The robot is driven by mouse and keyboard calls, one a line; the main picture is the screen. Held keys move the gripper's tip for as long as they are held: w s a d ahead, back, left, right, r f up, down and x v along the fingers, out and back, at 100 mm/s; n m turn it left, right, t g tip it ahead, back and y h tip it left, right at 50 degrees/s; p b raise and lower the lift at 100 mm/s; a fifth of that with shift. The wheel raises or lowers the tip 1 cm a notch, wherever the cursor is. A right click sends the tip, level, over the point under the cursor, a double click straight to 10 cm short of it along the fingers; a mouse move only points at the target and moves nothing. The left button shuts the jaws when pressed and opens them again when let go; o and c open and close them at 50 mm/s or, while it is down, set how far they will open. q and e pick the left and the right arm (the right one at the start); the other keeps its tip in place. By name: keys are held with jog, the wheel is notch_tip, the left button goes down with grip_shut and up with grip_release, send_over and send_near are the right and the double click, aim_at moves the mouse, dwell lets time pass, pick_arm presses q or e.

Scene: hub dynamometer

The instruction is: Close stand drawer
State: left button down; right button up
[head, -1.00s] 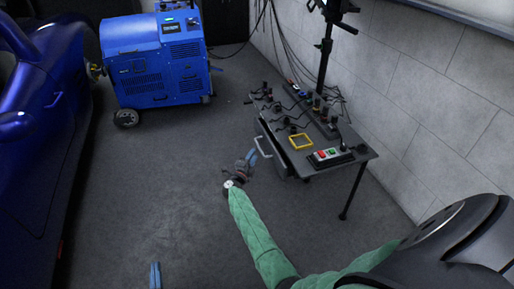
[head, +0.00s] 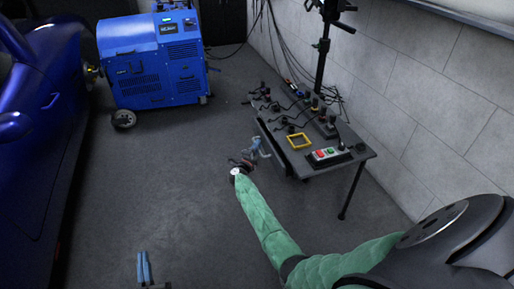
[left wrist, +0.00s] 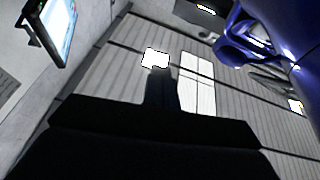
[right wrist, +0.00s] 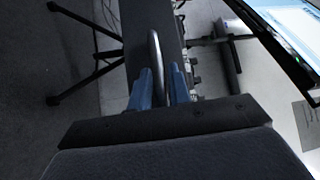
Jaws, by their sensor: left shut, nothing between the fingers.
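The stand (head: 325,168) is a dark table at the right in the head view. Its drawer (head: 277,150) shows as a dark front under the left edge, standing out from the tabletop. My right gripper (head: 258,147) is at the drawer front. In the right wrist view the metal drawer handle (right wrist: 154,48) stands between the two blue fingers of this gripper (right wrist: 160,88), which are apart with gaps beside the handle. My left gripper (head: 144,266) is shut and empty, low over the floor at the bottom of the head view, far from the stand.
On the tabletop are a yellow square frame (head: 299,141), a box with red and green buttons (head: 324,155) and several dark cabled parts. A blue machine (head: 155,62) stands at the back, a blue car (head: 35,125) at the left. The floor between is clear.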

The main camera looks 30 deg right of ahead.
aim_at(265, 146)
grip_shut()
